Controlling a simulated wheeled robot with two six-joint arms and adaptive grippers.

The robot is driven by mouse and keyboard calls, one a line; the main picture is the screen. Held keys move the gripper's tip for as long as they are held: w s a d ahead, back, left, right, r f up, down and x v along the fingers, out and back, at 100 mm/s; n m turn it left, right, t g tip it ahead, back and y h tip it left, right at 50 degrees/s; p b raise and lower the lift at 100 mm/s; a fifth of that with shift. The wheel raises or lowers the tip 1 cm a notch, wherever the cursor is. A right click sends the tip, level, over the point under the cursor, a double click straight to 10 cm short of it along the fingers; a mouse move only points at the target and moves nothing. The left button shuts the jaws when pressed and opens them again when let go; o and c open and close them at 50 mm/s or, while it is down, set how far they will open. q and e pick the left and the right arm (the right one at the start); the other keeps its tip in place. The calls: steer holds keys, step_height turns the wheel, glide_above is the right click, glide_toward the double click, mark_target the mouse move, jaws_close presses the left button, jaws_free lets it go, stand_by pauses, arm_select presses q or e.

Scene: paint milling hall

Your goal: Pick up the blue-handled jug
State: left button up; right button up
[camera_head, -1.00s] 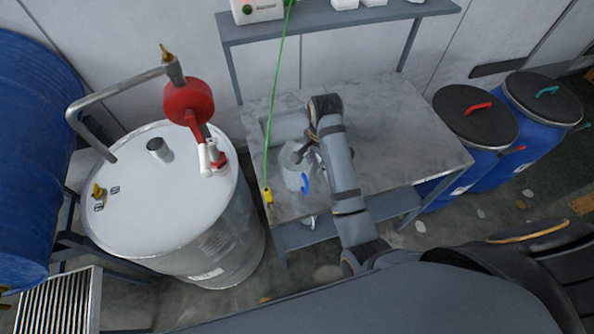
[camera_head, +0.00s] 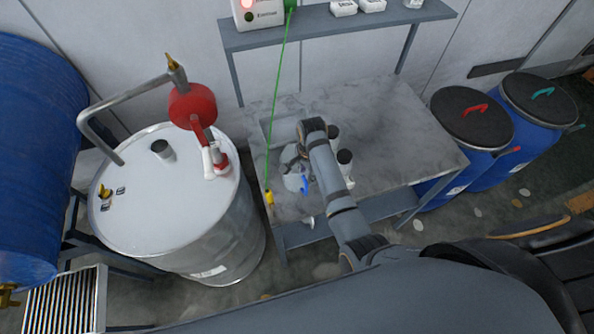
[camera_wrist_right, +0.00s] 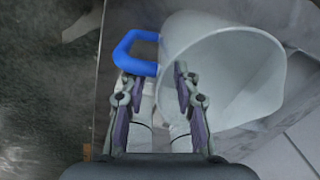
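The jug is pale grey-white with a blue handle. In the head view the jug (camera_head: 291,182) stands near the front left of the table, partly hidden by my right arm. In the right wrist view the jug (camera_wrist_right: 235,75) shows its wide open mouth, with the blue handle (camera_wrist_right: 136,50) on its left. My right gripper (camera_wrist_right: 154,78) is open, its two fingers apart. The left finger reaches close to the handle's lower end, and the right finger overlaps the jug's rim. I cannot tell whether either touches. My left gripper is not in view.
Dark-capped bottles (camera_head: 344,163) stand just right of my right arm on the table (camera_head: 400,130). A green cable with a yellow end (camera_head: 269,197) hangs at the table's left edge. A large drum (camera_head: 165,205) stands left, and blue barrels (camera_head: 470,150) stand right.

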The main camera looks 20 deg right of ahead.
steer(key=shift+f, duration=0.95)
jaws_close()
steer(key=shift+w, duration=0.1)
